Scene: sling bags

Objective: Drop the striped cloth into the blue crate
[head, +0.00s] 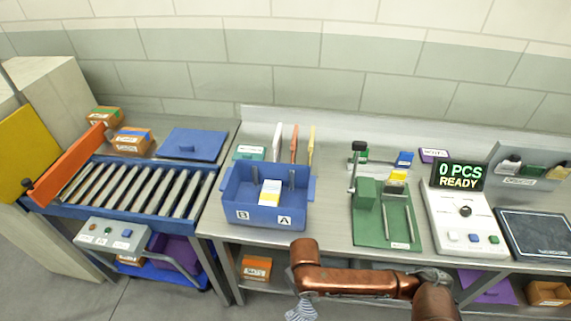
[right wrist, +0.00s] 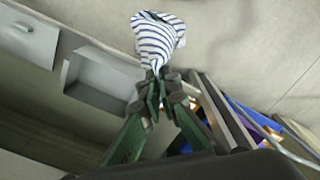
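The striped cloth (right wrist: 158,38), white with dark blue stripes, is bunched in the tips of my right gripper (right wrist: 160,88), which is shut on it. In the head view part of the cloth (head: 301,312) shows at the bottom edge, below my copper right arm and in front of the bench. The right gripper itself is hidden there. The blue crate (head: 262,217), labelled B and A, stands on the bench above and left of the cloth. A white, yellow and blue block or packet (head: 270,192) is in it. My left gripper is not in view.
A roller conveyor (head: 135,190) is left of the crate. Upright coloured dividers (head: 293,144) stand behind it. A green fixture (head: 385,225) and a counter reading "0 PCS READY" (head: 460,175) are to its right. An orange-brown box (head: 256,268) sits below the bench.

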